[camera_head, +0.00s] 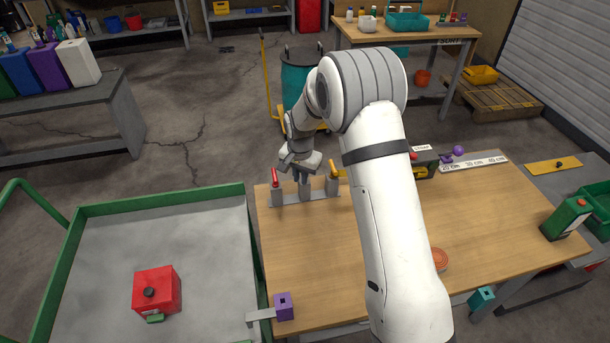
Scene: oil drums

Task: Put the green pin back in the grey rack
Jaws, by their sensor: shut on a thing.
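The grey rack (318,195) stands at the far left corner of the wooden table, with three upright posts on a flat bar. A red pin (275,177) is at its left post and a yellow pin (334,169) is at its right post. My gripper (304,176) points down right over the middle post. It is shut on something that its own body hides. The green pin is not visible anywhere else, so it appears to be in the jaws. I cannot tell whether it is inside the middle post or just above it.
My arm crosses the wooden table (300,255) and hides its middle. A green-rimmed cart (150,199) with a red can (157,291) stands at left. A purple block (284,306) is at the front edge. A teal drum (298,80) stands behind the rack.

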